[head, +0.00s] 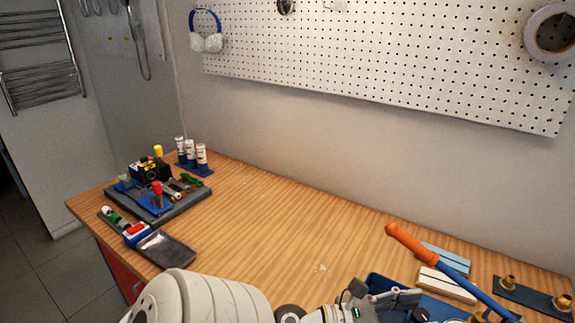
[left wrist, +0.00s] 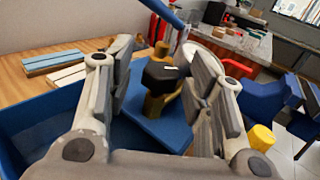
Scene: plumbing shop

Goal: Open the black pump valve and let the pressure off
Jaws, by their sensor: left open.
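The black pump valve knob (left wrist: 162,75) sits on a brass stem above a blue plate (left wrist: 150,122) in the left wrist view. My left gripper (left wrist: 160,62) is open, with one finger on each side of the knob and visible gaps between. In the head view my left gripper (head: 392,300) is at the bottom, over the left part of the blue pump tank (head: 372,281). The pump's lever (head: 420,252) has an orange grip and a blue shaft, and slants up to the left. My right gripper is in neither view.
A light blue block and a cream block (head: 447,285) lie behind the tank. A dark plate with brass fittings (head: 535,297) is at the right. A tool tray (head: 180,205) and a rack of small bottles (head: 195,165) stand at the far left. The middle bench top (head: 270,215) is clear.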

